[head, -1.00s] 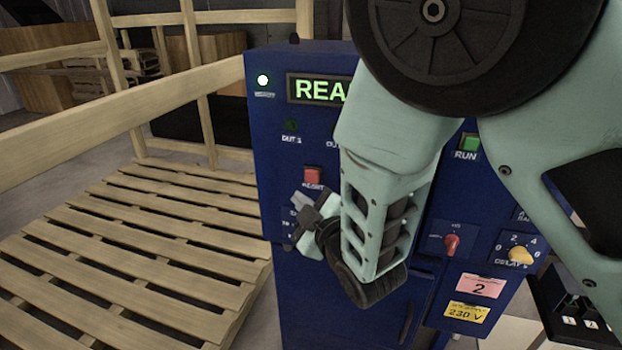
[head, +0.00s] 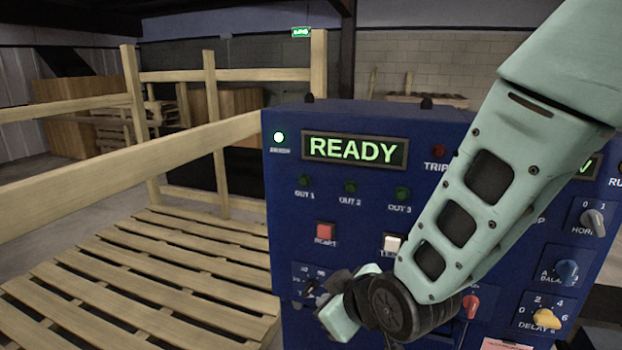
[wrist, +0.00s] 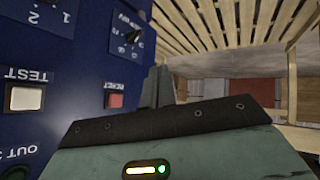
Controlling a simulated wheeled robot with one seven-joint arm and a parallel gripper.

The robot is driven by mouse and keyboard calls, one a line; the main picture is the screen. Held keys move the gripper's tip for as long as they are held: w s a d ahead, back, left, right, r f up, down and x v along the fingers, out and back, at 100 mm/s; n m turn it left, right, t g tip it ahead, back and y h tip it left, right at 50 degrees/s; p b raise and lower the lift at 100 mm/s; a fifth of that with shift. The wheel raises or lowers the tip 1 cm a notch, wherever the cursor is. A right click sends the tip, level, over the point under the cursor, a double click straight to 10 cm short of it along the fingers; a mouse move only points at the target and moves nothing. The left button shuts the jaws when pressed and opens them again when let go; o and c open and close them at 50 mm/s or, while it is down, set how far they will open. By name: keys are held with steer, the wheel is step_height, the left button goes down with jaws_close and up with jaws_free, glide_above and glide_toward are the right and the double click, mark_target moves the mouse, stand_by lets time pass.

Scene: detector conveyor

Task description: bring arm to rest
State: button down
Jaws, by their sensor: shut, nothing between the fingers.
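My arm (head: 470,205) reaches down from the upper right across the front of the blue control cabinet (head: 290,235). My gripper is at the arm's lower end, in front of the panel's lower left. In the wrist view my gripper (wrist: 158,78) shows dark fingers close together, shut and empty. The panel lies to their left, with the red reset button (wrist: 115,101) nearby. I see no clear contact with the panel. The display (head: 354,150) reads READY, and a lamp (head: 279,137) left of it is lit.
A slatted wooden pallet (head: 150,265) with a rail (head: 130,180) lies left of the cabinet.

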steer(key=s+d+r+g+h, duration=0.1)
steer(key=s+d+g, duration=0.1)
steer(key=s, duration=0.5)
steer(key=s+d+r+m+g+h, duration=0.1)
steer(key=s+d+g+h, duration=0.1)
steer(key=s+d, duration=0.3)
steer(key=s+d+r+m+g+h, duration=0.1)
steer(key=s+d+g, duration=0.3)
steer(key=s, duration=0.5)
steer(key=shift+r+h+b, duration=0.3)
steer(key=shift+b, duration=0.1)
